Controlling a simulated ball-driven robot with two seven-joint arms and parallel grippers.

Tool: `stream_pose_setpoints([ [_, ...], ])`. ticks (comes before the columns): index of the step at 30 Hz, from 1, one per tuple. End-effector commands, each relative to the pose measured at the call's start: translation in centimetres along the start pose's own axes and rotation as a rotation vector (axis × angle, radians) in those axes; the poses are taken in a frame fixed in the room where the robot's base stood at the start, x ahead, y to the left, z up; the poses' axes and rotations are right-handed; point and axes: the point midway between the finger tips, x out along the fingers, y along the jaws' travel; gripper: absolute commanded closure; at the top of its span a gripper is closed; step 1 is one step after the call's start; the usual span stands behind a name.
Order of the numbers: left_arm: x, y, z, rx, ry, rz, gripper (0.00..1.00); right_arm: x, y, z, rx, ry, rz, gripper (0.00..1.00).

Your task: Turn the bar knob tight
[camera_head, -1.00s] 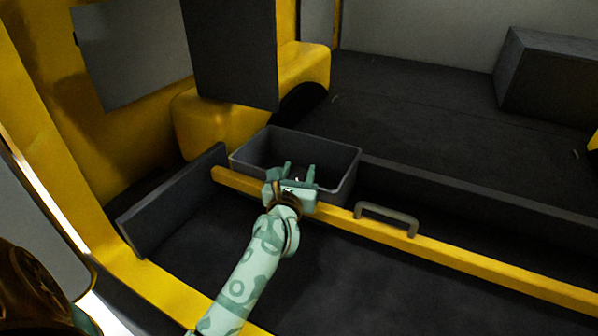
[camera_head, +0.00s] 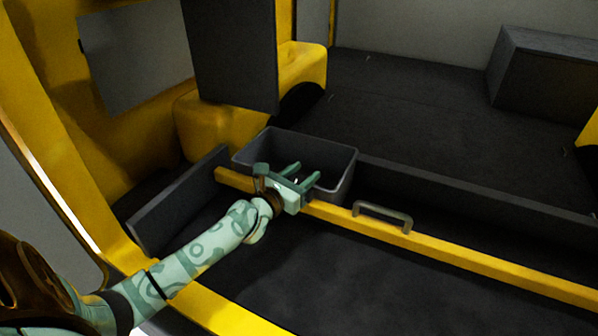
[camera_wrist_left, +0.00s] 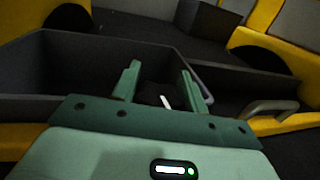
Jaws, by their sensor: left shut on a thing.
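A yellow bar (camera_head: 440,248) runs across the view, with a grey open bin (camera_head: 349,168) behind its left part. My left gripper (camera_head: 302,175) is over the bar at the bin's front side. Its two fingers reach to the upper right, one on each side of a small dark knob that is mostly hidden in the head view. In the left wrist view the dark knob (camera_wrist_left: 152,95) with a white mark sits between the fingers of the gripper (camera_wrist_left: 160,82). The gripper is shut on it. My right gripper is out of view.
A grey handle (camera_head: 385,212) stands on the bar to the right of the gripper. A dark upright panel (camera_head: 180,203) is at the bar's left end. A dark box (camera_head: 545,72) stands at the back right. The dark floor in front of the bar is clear.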

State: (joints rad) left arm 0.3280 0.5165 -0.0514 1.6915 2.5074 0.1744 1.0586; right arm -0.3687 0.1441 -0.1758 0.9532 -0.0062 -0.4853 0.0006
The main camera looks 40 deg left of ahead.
Motion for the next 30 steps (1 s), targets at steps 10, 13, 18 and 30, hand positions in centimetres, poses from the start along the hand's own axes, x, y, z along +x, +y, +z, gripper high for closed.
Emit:
stream_pose_setpoints([
  [10, 0.0, -0.2, -0.1, 0.001, 0.0, -0.166, 0.79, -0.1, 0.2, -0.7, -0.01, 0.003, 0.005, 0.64],
  [13, 0.0, -0.3, -0.1, 0.001, 0.0, -0.187, 0.79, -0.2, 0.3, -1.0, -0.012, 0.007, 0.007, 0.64],
  [18, 0.0, -0.3, 0.0, 0.001, -0.001, -0.202, 0.79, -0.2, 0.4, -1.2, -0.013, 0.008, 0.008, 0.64],
  [30, 0.0, -0.3, 0.0, 0.001, -0.002, -0.202, 0.35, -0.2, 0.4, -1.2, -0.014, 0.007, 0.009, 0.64],
])
